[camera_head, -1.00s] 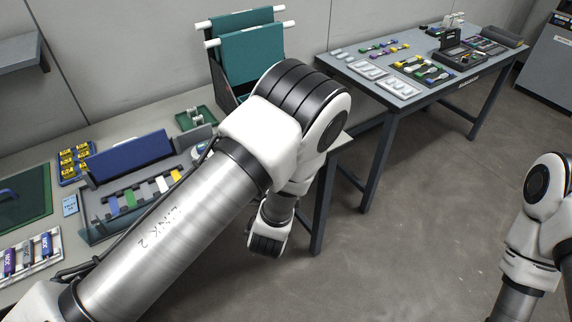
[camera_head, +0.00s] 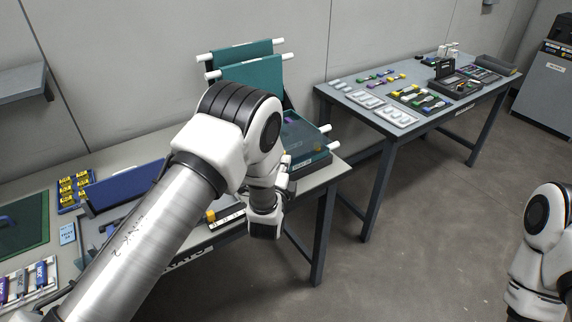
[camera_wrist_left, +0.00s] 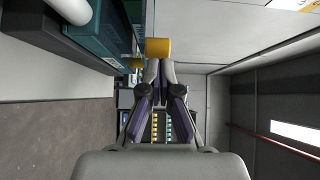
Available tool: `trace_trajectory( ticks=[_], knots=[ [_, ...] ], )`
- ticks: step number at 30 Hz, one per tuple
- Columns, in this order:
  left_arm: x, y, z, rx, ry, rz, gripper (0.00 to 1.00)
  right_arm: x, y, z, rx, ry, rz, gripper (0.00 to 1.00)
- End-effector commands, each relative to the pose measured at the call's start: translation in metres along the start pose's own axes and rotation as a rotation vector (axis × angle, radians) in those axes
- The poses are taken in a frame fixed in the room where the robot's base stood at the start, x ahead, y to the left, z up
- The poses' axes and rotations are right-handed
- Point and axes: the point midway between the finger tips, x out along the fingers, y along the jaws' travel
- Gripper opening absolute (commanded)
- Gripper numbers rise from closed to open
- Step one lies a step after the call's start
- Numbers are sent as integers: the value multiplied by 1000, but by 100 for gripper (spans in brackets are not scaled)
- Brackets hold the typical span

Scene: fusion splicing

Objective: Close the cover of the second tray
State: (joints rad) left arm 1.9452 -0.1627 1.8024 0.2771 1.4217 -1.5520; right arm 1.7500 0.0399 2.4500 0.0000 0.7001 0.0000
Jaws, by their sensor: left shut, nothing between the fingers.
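Two teal tray covers stand raised at the back of the left bench, one behind the other, with white rod ends at their sides. The rear cover (camera_head: 240,50) is higher and the front cover (camera_head: 250,70) is lower; I cannot tell which belongs to the second tray. A teal tray (camera_head: 305,142) with white rod ends lies at the foot of the covers, partly hidden by my left arm. In the left wrist view my left gripper (camera_wrist_left: 158,66) is shut and empty, with a yellow block just beyond its tips. My right gripper is out of view.
A blue holder (camera_head: 125,185) and a rack of yellow pieces (camera_head: 75,190) are on the left bench. A second table (camera_head: 350,112) with several tools and parts stands at the back right. The floor between is clear.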

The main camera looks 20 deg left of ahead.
Motion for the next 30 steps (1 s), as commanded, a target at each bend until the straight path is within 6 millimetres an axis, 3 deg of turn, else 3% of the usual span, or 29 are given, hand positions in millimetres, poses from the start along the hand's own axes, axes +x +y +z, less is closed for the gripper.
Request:
trace_trajectory(
  ticks=[5,9,15,30],
  knots=[
    [12,4,12,-4,-3,-2,0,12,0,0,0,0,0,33],
    [33,5,34,-4,-5,-3,0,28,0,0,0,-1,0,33],
    [52,1,52,-1,-2,-1,0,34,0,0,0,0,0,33],
    [53,0,49,0,1,-2,0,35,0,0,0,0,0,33]
  ],
)
